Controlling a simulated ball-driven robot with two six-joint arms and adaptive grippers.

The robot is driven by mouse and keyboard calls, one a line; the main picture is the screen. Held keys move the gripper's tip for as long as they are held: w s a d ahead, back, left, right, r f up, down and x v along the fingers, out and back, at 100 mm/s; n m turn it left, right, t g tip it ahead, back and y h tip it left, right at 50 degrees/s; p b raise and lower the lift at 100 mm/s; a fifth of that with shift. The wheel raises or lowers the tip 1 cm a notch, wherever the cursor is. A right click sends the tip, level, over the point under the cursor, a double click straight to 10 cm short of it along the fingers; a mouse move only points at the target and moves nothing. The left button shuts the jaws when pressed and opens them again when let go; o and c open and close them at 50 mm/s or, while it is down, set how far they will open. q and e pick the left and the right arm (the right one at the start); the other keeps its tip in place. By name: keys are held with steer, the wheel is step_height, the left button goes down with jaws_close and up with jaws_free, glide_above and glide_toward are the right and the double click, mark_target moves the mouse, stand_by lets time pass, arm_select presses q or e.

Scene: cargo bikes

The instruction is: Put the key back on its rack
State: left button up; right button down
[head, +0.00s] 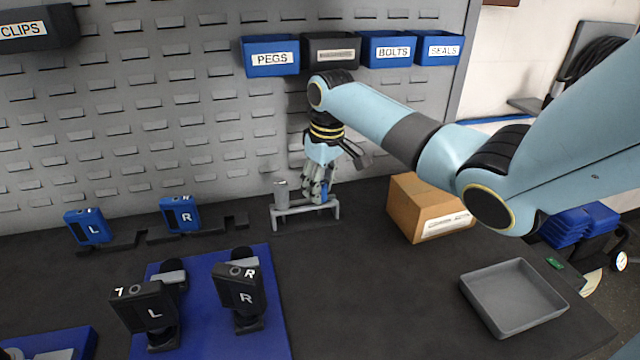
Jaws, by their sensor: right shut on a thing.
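My right gripper (318,188) reaches down from above to a small grey rack (290,211) at the foot of the louvred wall panel. My left gripper is out of view.
A cardboard box (412,210) stands right of the rack, with an empty grey tray (520,296) in front of it. Blue L (95,228) and R (186,216) blocks stand to the left. Black L (152,310) and R (246,296) pedals are on a blue mat (205,342).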

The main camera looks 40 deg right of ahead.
steer(key=shift+f, duration=0.2)
steer(key=c, duration=0.9)
jaws_free()
steer(key=shift+c, duration=0.2)
step_height(320, 180, up, 13)
steer(key=s, duration=0.1)
steer(key=shift+s, duration=0.25)
steer(key=shift+f, duration=0.15)
